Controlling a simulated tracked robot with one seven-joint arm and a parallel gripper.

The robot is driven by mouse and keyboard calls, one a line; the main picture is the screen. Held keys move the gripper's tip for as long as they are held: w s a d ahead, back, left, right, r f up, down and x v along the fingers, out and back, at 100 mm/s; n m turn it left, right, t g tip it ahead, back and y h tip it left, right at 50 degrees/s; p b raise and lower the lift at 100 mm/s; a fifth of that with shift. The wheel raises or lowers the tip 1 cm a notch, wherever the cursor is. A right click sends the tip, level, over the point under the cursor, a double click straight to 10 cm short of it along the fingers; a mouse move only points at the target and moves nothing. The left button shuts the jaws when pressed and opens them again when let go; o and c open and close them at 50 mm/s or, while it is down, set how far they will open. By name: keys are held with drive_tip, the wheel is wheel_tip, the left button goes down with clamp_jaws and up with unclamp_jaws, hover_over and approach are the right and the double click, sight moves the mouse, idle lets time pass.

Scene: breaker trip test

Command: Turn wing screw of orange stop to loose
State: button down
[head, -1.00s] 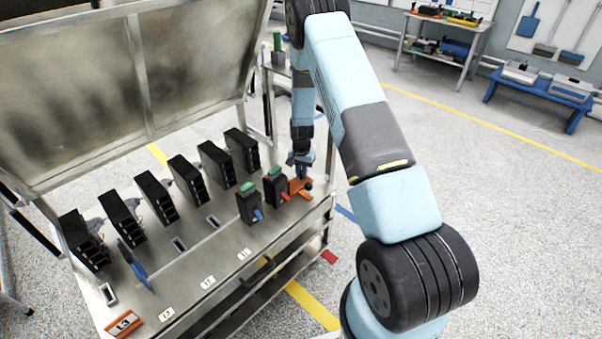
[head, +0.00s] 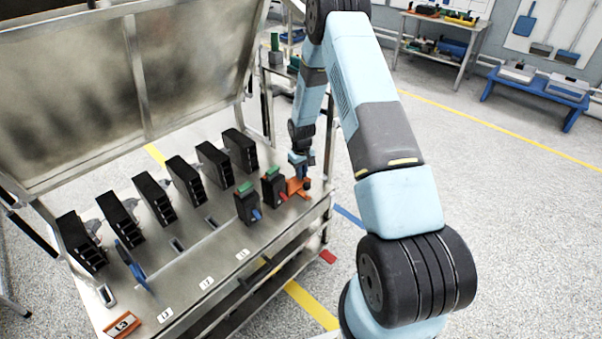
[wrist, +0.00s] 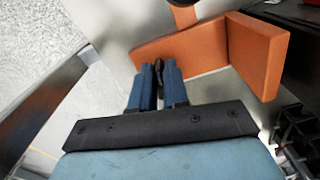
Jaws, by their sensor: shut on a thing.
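The orange stop (head: 293,187) sits at the right end of the bench top, beside the small black breakers. In the wrist view its orange block (wrist: 258,55) shows close up, standing on the pale metal top. My gripper (head: 303,172) is at the stop, pointing down from above. In the wrist view my blue fingers (wrist: 158,72) are shut on the thin dark wing screw (wrist: 158,68) beside the stop's orange bar. Most of the screw is hidden between the fingers, so its angle is hard to tell.
Two small breakers with green tops, one (head: 247,205) with a blue lever and one (head: 274,187) with a red lever, stand just left of the stop. A row of taller black breakers (head: 160,198) lies further left. The raised metal lid (head: 120,70) stands behind.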

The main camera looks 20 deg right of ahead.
drive_tip(key=shift+w+r+n, duration=0.1)
drive_tip(key=shift+w+n, duration=0.15)
drive_tip(key=shift+n, duration=0.85)
drive_tip(key=c, duration=1.1)
unclamp_jaws()
drive_tip(key=shift+s, duration=0.1)
drive_tip(key=shift+d, duration=0.1)
wheel_tip(320, 180, up, 14)
drive_tip(key=shift+f, duration=0.25)
